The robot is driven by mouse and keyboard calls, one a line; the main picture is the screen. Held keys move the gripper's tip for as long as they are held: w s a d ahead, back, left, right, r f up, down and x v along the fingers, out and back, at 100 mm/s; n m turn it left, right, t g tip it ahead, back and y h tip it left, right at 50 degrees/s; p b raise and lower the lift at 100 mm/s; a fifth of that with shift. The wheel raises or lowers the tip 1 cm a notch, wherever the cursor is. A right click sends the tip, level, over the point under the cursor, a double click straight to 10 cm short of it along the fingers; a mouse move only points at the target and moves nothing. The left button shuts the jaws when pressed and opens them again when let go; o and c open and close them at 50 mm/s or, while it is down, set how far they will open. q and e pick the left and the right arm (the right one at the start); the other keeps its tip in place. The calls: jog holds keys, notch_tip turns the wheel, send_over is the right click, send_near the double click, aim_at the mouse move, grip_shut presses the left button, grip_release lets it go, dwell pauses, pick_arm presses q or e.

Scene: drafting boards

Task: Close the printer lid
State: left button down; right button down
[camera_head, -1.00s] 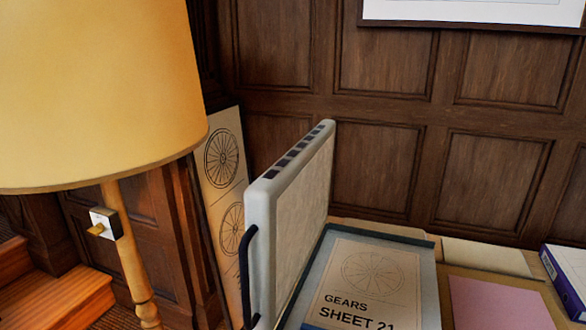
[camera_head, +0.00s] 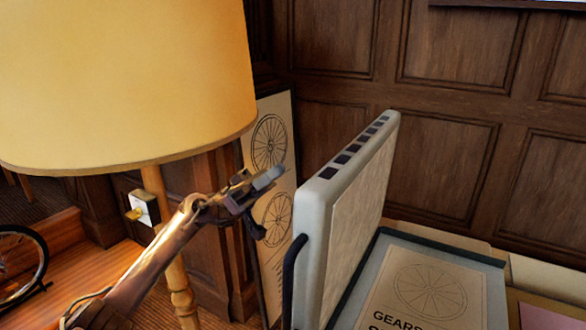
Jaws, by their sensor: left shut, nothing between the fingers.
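The printer lid (camera_head: 345,215) is a pale grey panel standing raised, nearly upright, with dark squares along its top edge and a dark handle (camera_head: 290,275) on its near left edge. The printer bed (camera_head: 372,285) lies open to the right of the lid, with a gears sheet (camera_head: 425,290) on it. My left gripper (camera_head: 268,205) is to the left of the lid, apart from it in the picture, with its fingers shut and empty. My right gripper is not in view.
A large yellow lamp (camera_head: 125,80) on a wooden stand fills the left, close to my left arm. A board with wheel drawings (camera_head: 270,145) leans behind the gripper. A pink sheet (camera_head: 545,317) lies at the lower right. Wood panelling (camera_head: 440,165) closes off the back.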

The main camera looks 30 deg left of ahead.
pick_arm(q)
jog(key=d+r+p, duration=0.4)
jog(key=d+r, duration=0.1)
jog(key=d, duration=0.4)
jog(key=shift+s+d+p, duration=0.15)
jog(key=shift+d+p, duration=0.15)
jog(key=shift+d, duration=0.05)
jog(key=shift+d+r, duration=0.1)
